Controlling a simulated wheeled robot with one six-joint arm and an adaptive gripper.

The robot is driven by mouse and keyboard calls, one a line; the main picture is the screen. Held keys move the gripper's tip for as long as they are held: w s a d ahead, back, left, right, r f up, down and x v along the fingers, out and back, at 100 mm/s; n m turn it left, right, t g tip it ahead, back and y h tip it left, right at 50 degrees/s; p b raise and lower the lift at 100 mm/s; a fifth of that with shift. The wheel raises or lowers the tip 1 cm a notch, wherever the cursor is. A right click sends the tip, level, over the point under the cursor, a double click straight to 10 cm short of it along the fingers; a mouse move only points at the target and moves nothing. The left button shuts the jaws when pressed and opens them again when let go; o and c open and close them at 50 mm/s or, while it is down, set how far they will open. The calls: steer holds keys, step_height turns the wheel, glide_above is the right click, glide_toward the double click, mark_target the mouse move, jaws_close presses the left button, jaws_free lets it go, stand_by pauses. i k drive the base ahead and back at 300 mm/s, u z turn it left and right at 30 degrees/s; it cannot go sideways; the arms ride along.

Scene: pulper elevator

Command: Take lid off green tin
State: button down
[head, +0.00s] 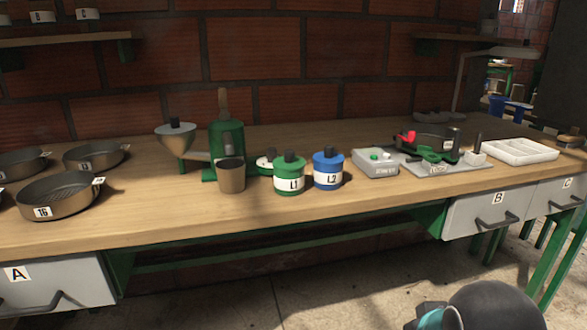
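The green tin (289,178) labelled L1 stands upright near the front edge of the wooden workbench. Its green lid (289,161) with a dark knob sits on top of it. A blue tin (328,171) labelled L2, also lidded with a dark knob, stands just to its right. My gripper is not in view. Only a dark rounded part and a teal part, probably of my own arm, show at the bottom right, well below the bench top and apart from the tins.
A brown cup (231,177) and a green hand-cranked machine (227,138) stand left of the tin. A grey box (375,163) and a grey board (447,166) lie to the right, then a white tray (520,151). Dark pans (60,196) are at left.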

mark_target(289, 163)
steer(key=z, duration=0.15)
steer(key=k, duration=1)
steer(key=u, duration=1)
steer(key=i, duration=1.4)
steer(key=z, duration=0.85)
